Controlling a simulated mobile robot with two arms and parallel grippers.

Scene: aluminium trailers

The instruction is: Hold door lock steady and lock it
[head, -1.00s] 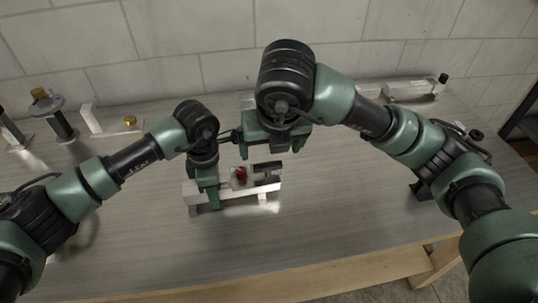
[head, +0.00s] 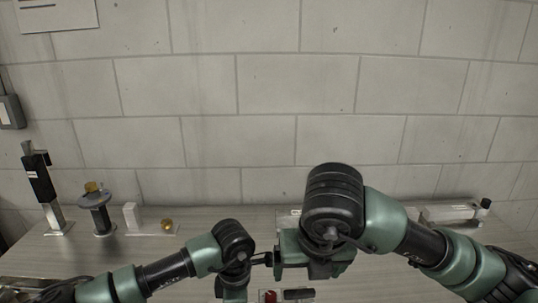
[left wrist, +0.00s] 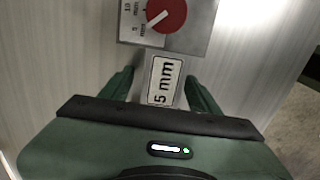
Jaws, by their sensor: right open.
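The door lock shows at the bottom edge of the head view as a red knob (head: 270,296) and a dark block (head: 299,294); the rest is cut off. In the left wrist view the red knob (left wrist: 166,14) with a white pointer sits on a grey plate marked in mm. A bar labelled "5 mm" (left wrist: 166,82) lies between the fingers of my left gripper (left wrist: 158,88); whether they press on it is unclear. The left gripper's tips are below the head view's edge. My right gripper (head: 320,268) is open, above and behind the lock.
At the back left stand a black and metal device (head: 42,185), a round-topped stand (head: 97,208) and a white bracket with a brass knob (head: 167,225). A pale rail-like fixture (head: 450,213) lies at the back right. A block wall (head: 290,100) closes off the back.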

